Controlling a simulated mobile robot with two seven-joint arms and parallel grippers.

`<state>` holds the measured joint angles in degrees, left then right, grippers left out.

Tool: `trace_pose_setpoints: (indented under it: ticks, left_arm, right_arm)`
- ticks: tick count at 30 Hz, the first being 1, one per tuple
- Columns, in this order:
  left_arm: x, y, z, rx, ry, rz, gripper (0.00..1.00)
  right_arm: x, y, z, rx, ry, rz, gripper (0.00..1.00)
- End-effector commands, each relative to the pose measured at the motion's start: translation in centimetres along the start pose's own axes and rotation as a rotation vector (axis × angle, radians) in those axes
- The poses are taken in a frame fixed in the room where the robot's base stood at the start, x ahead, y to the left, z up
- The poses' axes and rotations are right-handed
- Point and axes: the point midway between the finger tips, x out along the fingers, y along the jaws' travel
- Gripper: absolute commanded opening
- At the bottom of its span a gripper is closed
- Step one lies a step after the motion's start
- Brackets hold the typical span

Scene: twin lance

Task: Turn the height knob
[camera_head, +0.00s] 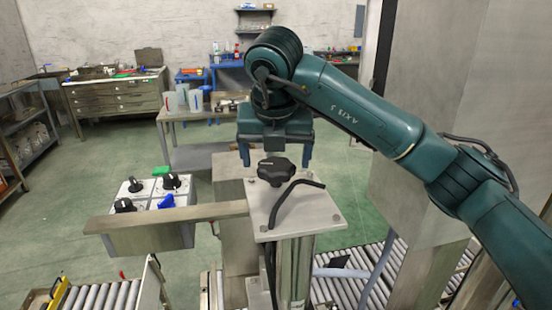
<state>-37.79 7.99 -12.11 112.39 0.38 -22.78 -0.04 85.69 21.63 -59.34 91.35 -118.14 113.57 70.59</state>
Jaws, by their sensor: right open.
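A black lobed knob (276,170) sits on the metal top plate (325,212) of a post, near the middle of the view; I take it as the height knob. A bent black lever or cable (290,200) lies just in front of it. My right gripper (276,158) points down with its fingers apart, one on each side of the knob as seen from here. The fingertips reach about the knob's upper part in the picture; I cannot tell whether they touch it or are behind it. My left gripper is out of view.
A control box (150,238) with several black knobs and a blue one (167,202) is at the left, behind a flat metal bar (165,217). Roller conveyors (105,297) run along the bottom. A large metal column (425,120) stands at the right. Benches are farther back.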

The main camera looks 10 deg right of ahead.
Motion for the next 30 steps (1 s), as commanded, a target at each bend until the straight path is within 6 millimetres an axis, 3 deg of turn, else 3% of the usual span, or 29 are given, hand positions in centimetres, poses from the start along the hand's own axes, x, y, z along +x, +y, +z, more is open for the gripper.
trace_pose_setpoints:
  ticks: [6,15,30]
  left_arm:
    - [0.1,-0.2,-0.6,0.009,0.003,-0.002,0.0]
    - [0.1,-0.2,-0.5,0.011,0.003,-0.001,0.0]
    - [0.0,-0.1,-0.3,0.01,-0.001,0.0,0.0]
  right_arm:
    - [1.7,0.0,0.1,-0.001,-0.001,0.0,0.86]
    - [1.9,0.0,0.1,0.0,-0.002,0.0,0.86]
    - [1.9,0.0,0.1,0.0,-0.002,0.0,0.45]
